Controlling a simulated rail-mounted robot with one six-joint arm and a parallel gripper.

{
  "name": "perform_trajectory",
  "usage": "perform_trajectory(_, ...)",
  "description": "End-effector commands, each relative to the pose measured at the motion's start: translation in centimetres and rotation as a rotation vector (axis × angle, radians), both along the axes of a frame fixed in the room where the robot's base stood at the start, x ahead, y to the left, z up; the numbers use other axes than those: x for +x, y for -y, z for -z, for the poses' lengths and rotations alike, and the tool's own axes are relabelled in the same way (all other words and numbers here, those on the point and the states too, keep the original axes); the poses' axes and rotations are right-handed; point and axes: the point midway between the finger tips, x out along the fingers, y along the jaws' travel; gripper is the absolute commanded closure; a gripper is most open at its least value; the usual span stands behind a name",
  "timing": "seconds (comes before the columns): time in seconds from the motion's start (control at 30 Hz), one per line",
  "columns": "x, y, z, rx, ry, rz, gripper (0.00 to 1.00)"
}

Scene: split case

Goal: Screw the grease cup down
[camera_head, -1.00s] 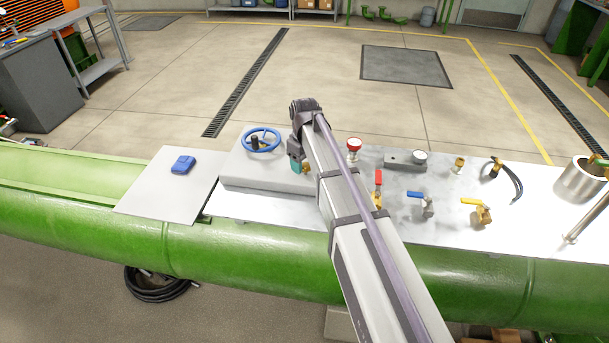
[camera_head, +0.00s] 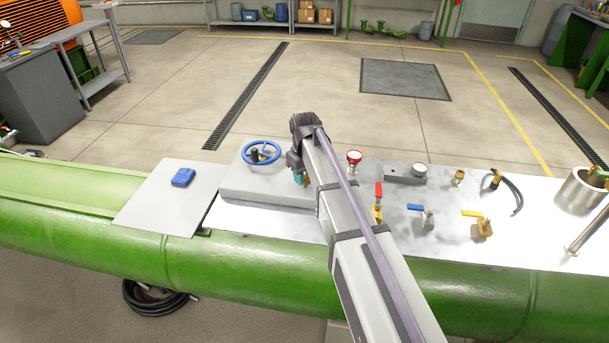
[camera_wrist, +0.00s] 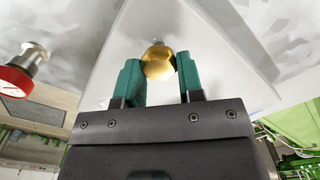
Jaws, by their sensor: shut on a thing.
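The grease cup (camera_wrist: 158,62) is a round brass piece in the wrist view, standing on the light grey block. My gripper (camera_wrist: 160,78) has green fingers, one on each side of the brass cup, and is shut on it. In the head view my gripper (camera_head: 301,178) is at the right end of the grey block (camera_head: 262,188). Only a little brass shows there, as my arm and fingers hide most of the cup. The cup's thread and seat are hidden.
A blue handwheel (camera_head: 261,152) stands on the block to the left. A blue object (camera_head: 183,177) lies on the left plate.

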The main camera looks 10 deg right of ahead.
Motion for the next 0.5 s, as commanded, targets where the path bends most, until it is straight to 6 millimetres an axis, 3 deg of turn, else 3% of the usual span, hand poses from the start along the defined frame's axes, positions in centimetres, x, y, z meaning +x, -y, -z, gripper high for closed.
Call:
perform_trajectory(0.13, 0.02, 0.06, 0.01, 0.0, 0.0, 0.129, 0.89)
perform_trajectory(0.37, 0.01, 0.06, 0.01, 0.0, 0.0, 0.14, 0.89)
perform_trajectory(0.4, 0.01, 0.06, 0.02, 0.0, 0.0, 0.14, 0.64)
perform_trajectory(0.5, 0.01, 0.06, 0.02, 0.0, 0.0, 0.139, 0.55)
